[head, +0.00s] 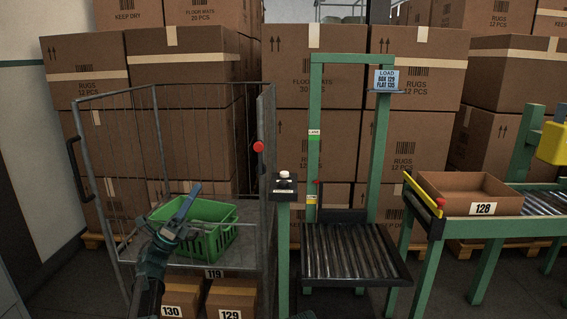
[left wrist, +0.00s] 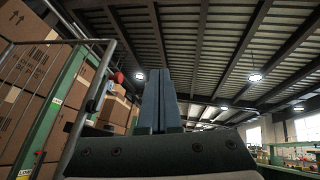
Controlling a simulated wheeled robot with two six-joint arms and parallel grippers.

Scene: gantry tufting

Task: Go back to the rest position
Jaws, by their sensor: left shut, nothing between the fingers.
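My left gripper (head: 188,204) is raised in front of the roll cage, over the green crate in the head view. Its blue fingers are together with nothing between them. In the left wrist view the shut fingers (left wrist: 160,102) point up toward the ceiling.
A wire roll cage (head: 160,92) holds a green crate (head: 222,237). Boxes 130 (head: 182,298) and 129 (head: 231,300) sit below. A green gantry (head: 314,150) with rollers stands centre. An open box 128 (head: 468,193) lies on the right conveyor. Stacked cartons (head: 312,82) fill the back.

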